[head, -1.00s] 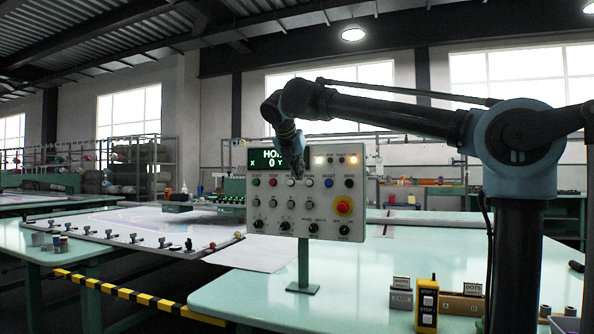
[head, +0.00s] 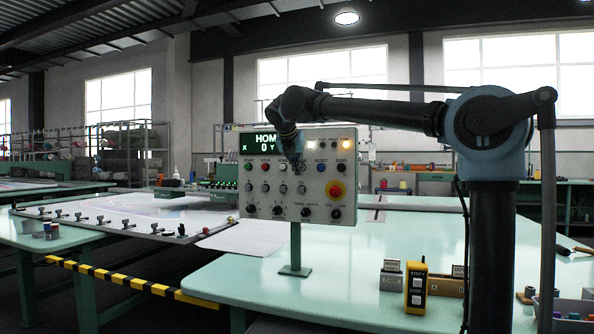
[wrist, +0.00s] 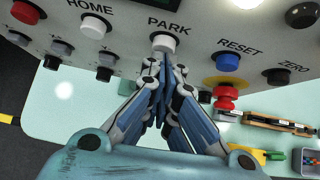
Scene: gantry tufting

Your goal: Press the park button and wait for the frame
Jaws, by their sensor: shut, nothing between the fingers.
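The white PARK button (wrist: 163,41) sits on the grey control panel (head: 270,195), between the HOME button (wrist: 94,27) and the blue RESET button (wrist: 228,61). My gripper (wrist: 163,64) is shut and empty, its fingertips just below the PARK button in the wrist view. I cannot tell if they touch it. In the head view my gripper (head: 297,158) is in front of the panel's upper middle and partly covers the display (head: 262,144), which reads "HOM" and "X 0 Y". The frame (head: 110,222), white cloth with clamps along its edge, lies behind the panel at left.
A red emergency stop (head: 335,189) is on the panel's right side. A yellow pendant (head: 416,288) stands on the green table (head: 350,265) at the front. A yellow-black striped bar (head: 120,281) runs along the left. The table around the panel's post is mostly clear.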

